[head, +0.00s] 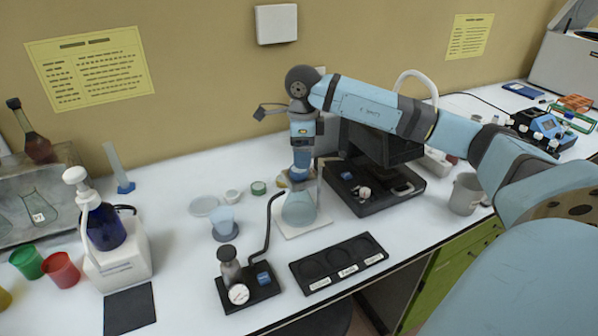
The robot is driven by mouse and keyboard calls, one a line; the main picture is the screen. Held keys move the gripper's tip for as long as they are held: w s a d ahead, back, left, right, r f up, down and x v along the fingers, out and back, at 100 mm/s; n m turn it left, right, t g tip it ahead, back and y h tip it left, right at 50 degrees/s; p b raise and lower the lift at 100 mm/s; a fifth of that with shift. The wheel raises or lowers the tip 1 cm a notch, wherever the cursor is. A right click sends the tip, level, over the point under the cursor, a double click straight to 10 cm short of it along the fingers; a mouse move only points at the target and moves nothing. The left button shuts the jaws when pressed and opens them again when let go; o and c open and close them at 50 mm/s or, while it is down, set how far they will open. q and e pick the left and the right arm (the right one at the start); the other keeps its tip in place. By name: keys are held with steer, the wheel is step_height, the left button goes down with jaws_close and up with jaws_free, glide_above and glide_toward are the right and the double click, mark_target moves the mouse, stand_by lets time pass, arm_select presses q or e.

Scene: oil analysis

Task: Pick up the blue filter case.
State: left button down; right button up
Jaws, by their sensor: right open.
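My right gripper (299,174) points down near the back middle of the bench and is open. A small blue round piece (283,181), which looks like the blue filter case, lies on the bench just left of the fingertips. It is partly hidden by the gripper, and I cannot tell whether they touch. My left gripper is not in view.
A glass flask (298,209) stands just in front of the right gripper. A green round case (258,188), a small white cup (232,196) and a clear funnel (224,222) stand to its left. A black device (374,186) is close on the right.

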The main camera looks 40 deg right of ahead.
mark_target(299, 172)
steer(key=f, duration=0.5)
steer(key=shift+w+a+p, duration=0.1)
steer(key=shift+w+p, duration=0.25)
steer(key=shift+w, duration=0.05)
steer(key=c, duration=1)
